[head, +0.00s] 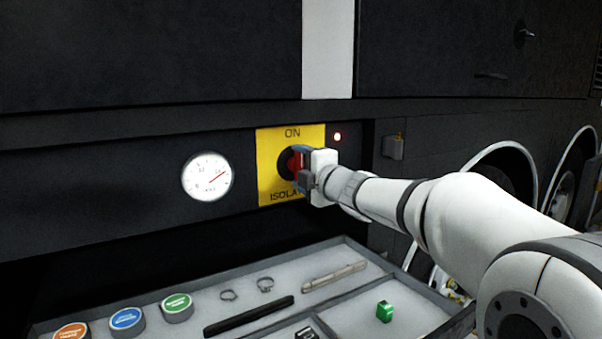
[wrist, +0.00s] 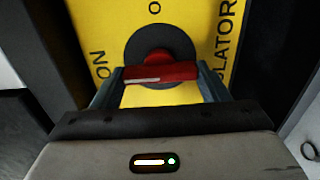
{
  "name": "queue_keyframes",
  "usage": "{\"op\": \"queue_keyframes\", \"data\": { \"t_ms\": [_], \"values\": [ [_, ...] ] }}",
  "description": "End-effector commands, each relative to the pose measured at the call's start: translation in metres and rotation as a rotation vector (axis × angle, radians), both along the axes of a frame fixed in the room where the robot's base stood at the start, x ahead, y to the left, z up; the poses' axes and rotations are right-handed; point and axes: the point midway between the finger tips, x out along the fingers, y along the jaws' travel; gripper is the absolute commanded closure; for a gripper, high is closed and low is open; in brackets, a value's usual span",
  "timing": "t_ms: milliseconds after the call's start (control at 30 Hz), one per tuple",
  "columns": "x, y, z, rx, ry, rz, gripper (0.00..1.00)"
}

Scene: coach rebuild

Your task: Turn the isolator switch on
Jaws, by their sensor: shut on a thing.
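The isolator switch is a red handle (head: 294,162) on a dark round base, set in a yellow plate (head: 265,148) marked ON at the top and ISOLATOR below. My gripper (head: 303,167) is at the plate, shut on the red handle and partly hiding it. In the wrist view the red handle (wrist: 178,71) lies crosswise between my two fingers (wrist: 161,80). A white line on the handle lies on its left half, the side where the ON lettering is. A lone O shows at the top of that view.
A round gauge (head: 206,177) sits to the left. A small box (head: 393,147) juts out at right.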

Motion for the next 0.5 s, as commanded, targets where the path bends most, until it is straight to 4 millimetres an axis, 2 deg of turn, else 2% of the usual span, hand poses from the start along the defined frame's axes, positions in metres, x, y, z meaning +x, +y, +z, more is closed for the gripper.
{"op": "queue_keyframes", "data": {
  "t_ms": [433, 467, 500],
  "values": [
    [-0.0001, 0.0004, -0.0016, -0.010, -0.003, 0.001, 0.55],
    [-0.0001, 0.0004, -0.0016, -0.010, -0.003, 0.001, 0.29],
    [-0.0001, 0.0004, -0.0016, -0.010, -0.003, 0.001, 0.26]
  ]
}}
